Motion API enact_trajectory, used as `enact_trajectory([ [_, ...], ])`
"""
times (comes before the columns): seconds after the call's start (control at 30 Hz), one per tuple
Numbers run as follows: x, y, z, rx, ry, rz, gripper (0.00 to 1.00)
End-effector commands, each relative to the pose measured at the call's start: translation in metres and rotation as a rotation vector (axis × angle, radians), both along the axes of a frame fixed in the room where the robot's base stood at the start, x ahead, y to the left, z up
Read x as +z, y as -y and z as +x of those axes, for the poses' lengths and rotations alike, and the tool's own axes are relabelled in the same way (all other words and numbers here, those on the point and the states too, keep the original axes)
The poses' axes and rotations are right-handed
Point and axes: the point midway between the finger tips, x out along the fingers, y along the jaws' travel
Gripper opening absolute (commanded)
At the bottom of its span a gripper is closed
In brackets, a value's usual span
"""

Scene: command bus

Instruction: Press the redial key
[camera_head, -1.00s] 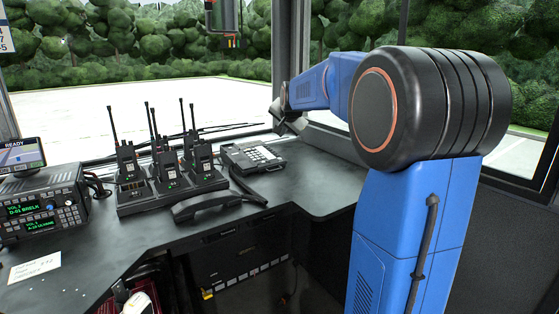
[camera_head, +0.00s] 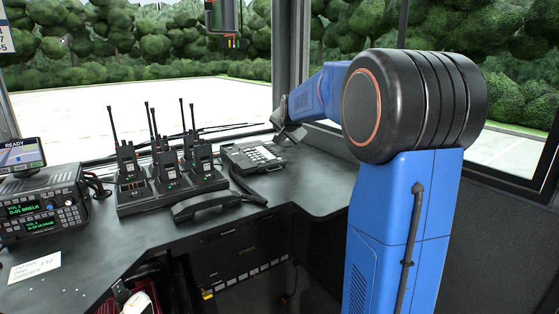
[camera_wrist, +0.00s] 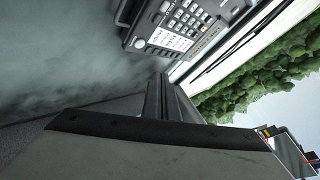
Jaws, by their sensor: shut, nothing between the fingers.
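The desk telephone (camera_head: 240,152) sits on the dark counter right of the radio rack, its keypad facing up. In the wrist view the phone (camera_wrist: 157,17) is at the top, with pale keys (camera_wrist: 186,18) and a white label strip; the key lettering is too small to tell which is redial. The handset (camera_head: 205,205) lies off the base on the counter, joined by a cord. My gripper (camera_head: 291,137) is shut and empty, just right of and behind the phone, apart from it. Its fingers (camera_wrist: 163,98) point toward the counter beside the phone in the wrist view.
A charging rack (camera_head: 170,196) with several upright handheld radios stands left of the phone, antennas up. A radio console (camera_head: 45,208) and a small screen are at far left. The window frame (camera_head: 291,60) rises behind my gripper. The counter (camera_head: 318,190) right of the phone is clear.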

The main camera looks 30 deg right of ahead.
Motion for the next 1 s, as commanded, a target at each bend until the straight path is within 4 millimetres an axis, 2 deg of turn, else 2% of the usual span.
enact_trajectory([
  [0.2,-0.027,0.000,0.004,0.001,-0.002,0.001,0.00],
  [0.43,-0.044,0.000,0.006,-0.001,-0.001,0.000,0.00],
  [1.0,-0.049,0.000,0.007,0.000,0.000,0.000,0.00],
])
